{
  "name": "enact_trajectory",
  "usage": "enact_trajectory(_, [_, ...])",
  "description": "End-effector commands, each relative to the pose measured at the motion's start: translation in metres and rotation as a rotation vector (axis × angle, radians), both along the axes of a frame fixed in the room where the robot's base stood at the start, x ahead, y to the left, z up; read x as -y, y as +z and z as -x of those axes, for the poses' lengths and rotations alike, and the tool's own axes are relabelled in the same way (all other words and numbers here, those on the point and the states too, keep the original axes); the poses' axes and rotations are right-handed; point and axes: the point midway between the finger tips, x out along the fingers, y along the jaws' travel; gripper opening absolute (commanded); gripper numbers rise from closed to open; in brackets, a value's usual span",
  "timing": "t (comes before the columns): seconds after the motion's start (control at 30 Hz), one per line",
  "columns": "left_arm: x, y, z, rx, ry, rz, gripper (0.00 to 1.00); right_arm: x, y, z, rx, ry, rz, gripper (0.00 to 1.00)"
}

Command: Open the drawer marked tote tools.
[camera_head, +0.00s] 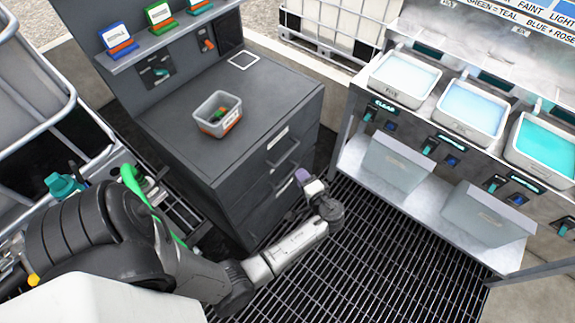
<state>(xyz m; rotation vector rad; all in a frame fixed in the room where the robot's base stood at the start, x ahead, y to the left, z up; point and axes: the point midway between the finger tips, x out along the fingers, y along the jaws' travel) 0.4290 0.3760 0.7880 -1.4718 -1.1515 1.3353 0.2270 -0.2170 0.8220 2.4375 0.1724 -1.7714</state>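A dark grey cabinet (165,150) stands left of centre, with a stack of drawers in its right-hand face. The upper drawer (301,127) has a pale label and a bar handle (285,153). A second drawer (262,198) with a handle lies below it. Both look closed. The label writing is too small to read, so I cannot tell which is marked tote tools. My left gripper (307,182) is close to the lower drawer's front, beside its handle. Its fingers are small and partly hidden by the wrist; contact and opening are unclear. My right gripper is out of view.
An open grey bin (216,113) with small coloured items sits on the cabinet top. A bench (344,160) with several liquid-filled tubs stands at right. Dark grating floor (370,250) lies clear between cabinet and bench. Caged containers stand at left and behind.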

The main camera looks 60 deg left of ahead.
Motion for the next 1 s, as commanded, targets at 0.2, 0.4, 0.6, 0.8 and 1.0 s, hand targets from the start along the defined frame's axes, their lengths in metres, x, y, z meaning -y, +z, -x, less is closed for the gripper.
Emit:
enact_trajectory(0.2, [0.002,-0.017,-0.013,-0.024,-0.007,-0.059,0.39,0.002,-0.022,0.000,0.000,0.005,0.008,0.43])
enact_trajectory(0.4, [-0.018,-0.020,-0.015,-0.028,-0.007,-0.071,0.39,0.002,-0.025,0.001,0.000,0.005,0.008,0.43])
enact_trajectory(0.6, [-0.055,-0.027,-0.016,-0.028,-0.007,-0.070,0.39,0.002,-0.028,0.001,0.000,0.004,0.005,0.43])
enact_trajectory(0.8, [-0.089,-0.034,-0.017,-0.028,-0.007,-0.068,0.39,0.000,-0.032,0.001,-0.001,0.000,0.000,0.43])
enact_trajectory(1.0, [-0.115,-0.039,-0.017,-0.027,-0.008,-0.067,0.39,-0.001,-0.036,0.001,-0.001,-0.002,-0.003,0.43])
